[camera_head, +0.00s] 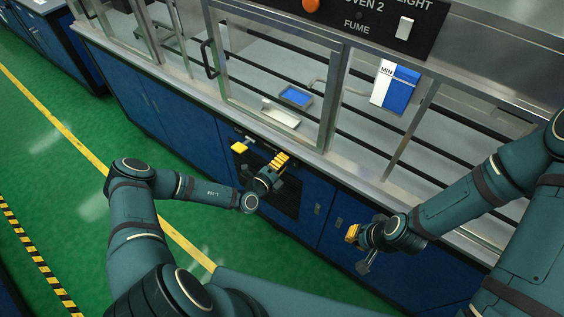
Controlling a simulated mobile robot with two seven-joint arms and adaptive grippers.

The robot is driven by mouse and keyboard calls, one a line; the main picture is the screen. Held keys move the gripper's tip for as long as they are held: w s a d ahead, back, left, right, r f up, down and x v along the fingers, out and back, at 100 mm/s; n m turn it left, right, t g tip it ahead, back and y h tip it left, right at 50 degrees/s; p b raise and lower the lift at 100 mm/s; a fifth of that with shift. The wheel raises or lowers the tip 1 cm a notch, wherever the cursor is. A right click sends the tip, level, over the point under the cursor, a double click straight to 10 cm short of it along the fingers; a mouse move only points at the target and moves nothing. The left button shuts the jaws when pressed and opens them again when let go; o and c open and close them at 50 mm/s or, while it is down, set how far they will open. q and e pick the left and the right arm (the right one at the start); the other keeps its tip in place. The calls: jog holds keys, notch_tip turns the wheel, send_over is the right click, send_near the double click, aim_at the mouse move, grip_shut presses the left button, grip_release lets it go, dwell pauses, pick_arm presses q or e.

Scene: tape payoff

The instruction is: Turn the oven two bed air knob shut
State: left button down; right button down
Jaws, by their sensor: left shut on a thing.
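The left gripper (280,161) is at the dark panel (285,197) in the blue cabinet front, just below the bench edge. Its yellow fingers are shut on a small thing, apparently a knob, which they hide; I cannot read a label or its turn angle. A yellow knob-like part (239,147) sticks out to the left of the gripper, apart from it. The right gripper (353,234) hangs in front of the cabinets at lower right, away from the panel. Its fingers are small and partly hidden, so I cannot tell if they are open.
Above the bench is a framed glass hood with a black handle (209,59). Inside are a blue tray (296,96) and a pale tray (281,114). An "OVEN 2" panel (352,14) and a blue-white MIN card (394,86) are higher up. Green floor is free at left.

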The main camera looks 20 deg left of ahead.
pick_arm(q)
jog(key=c, duration=0.6)
grip_release()
jog(key=shift+c, duration=0.2)
jog(key=v, duration=1.2)
